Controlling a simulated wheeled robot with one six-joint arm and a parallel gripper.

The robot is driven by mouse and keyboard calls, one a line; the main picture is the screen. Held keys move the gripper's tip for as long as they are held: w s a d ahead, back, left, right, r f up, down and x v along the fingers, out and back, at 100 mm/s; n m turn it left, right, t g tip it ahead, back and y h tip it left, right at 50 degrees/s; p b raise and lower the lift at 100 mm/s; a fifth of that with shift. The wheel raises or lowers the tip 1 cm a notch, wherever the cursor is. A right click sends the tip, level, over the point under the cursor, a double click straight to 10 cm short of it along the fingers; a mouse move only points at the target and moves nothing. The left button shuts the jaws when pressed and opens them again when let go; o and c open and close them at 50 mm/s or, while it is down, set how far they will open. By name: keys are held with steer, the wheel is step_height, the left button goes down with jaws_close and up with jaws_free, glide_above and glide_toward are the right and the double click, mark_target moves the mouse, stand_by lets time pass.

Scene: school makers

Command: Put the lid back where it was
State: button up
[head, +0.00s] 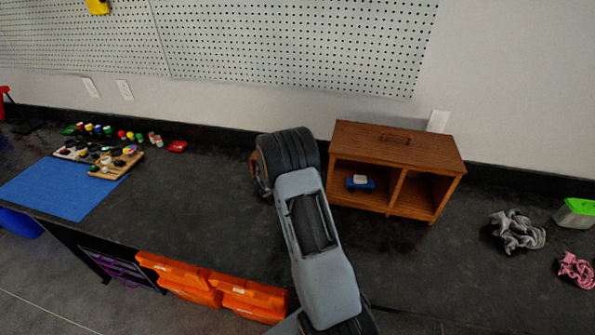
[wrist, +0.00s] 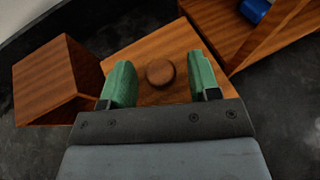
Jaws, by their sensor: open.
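A flat wooden lid (wrist: 150,50) with a round brown knob (wrist: 160,73) lies below my gripper in the wrist view. My gripper (wrist: 160,80) is open, with one green finger on each side of the knob and gaps visible between. I cannot tell how high the fingertips are relative to the knob. The fingers and my wrist cover part of the lid. In the head view my arm hides the lid and the fingers.
A wooden block-like piece (wrist: 48,85) stands left of the lid. A wooden cabinet (head: 398,150) with two open compartments stands to the right, a blue object (head: 360,183) in its left one. Grey cloth (head: 518,232) lies farther right.

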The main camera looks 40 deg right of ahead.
steer(key=shift+r+p, duration=0.4)
steer(key=shift+r, duration=0.1)
steer(key=b+v, duration=0.2)
steer(key=v, duration=0.9)
steer(key=s+a+r+m+y, duration=0.5)
steer(key=s+a+m, duration=0.3)
steer(key=s+m, duration=0.3)
steer(key=s+a+r+m+y, duration=0.6)
steer(key=s+a+m+y, duration=0.1)
steer(key=s+a+m, duration=0.2)
steer(key=shift+s+r+m+y, duration=0.3)
steer(key=shift+s+m, duration=0.6)
steer(key=shift+s, duration=0.25)
